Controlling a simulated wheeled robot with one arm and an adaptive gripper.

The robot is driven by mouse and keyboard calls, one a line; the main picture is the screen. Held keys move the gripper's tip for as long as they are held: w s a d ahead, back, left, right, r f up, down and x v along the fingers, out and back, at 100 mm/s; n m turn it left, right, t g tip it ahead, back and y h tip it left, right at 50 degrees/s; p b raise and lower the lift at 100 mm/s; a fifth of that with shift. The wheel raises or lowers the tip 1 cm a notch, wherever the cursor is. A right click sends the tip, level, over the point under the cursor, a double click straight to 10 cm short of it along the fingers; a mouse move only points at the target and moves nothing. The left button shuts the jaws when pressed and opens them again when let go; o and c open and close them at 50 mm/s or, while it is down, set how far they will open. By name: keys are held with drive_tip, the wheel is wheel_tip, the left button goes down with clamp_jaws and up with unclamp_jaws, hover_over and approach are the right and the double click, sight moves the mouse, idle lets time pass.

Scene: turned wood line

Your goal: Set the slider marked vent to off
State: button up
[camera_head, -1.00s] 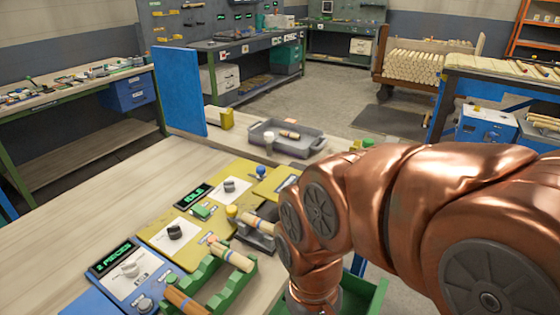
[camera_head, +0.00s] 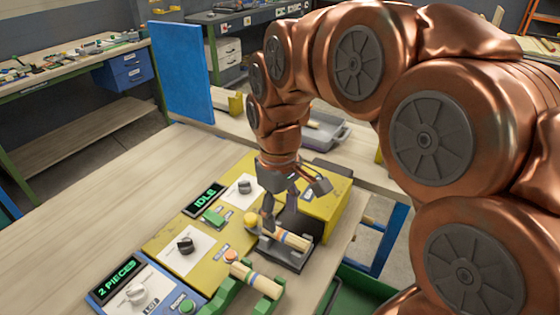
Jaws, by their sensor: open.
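I cannot pick out a slider marked vent; the small labels are unreadable and my arm hides part of the yellow panel. My gripper (camera_head: 284,208) points down over the right side of that yellow control panel (camera_head: 222,235), its fingers apart with nothing seen between them. It is close above a turned wood piece (camera_head: 289,238) lying in a dark fixture (camera_head: 284,256); contact cannot be told. A yellow round-topped part (camera_head: 250,219) is just left of the fingers. A grey knob (camera_head: 245,187) and a black knob (camera_head: 185,245) sit on white plates.
A blue panel (camera_head: 135,278) with a pale knob (camera_head: 137,293) and a "2 PIECES" display is at the front left. An "IDLE" display (camera_head: 204,199) stands behind. Another wood piece (camera_head: 257,281) rests on a green rack. A blue upright board (camera_head: 181,72) stands behind.

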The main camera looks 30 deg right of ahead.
drive_tip(key=w+d+n, duration=0.1)
drive_tip(key=w+d, duration=0.2)
drive_tip(key=w, duration=0.4)
drive_tip(key=w+d+n, duration=0.2)
drive_tip(key=w+d, duration=0.2)
drive_tip(key=w, duration=0.4)
drive_tip(key=w+d+n+t, duration=0.1)
drive_tip(key=w+d, duration=0.2)
drive_tip(key=w, duration=0.4)
drive_tip(key=shift+w+d+r+n, duration=0.15)
drive_tip(key=shift+w+d+n, duration=0.1)
drive_tip(key=shift+d+n, duration=0.15)
drive_tip(key=shift+w+d+f, duration=0.1)
drive_tip(key=shift+d+f, duration=0.05)
drive_tip(key=shift+f, duration=0.15)
drive_tip(key=shift+f+p, duration=0.7)
drive_tip(key=shift+f, duration=2.95)
clamp_jaws()
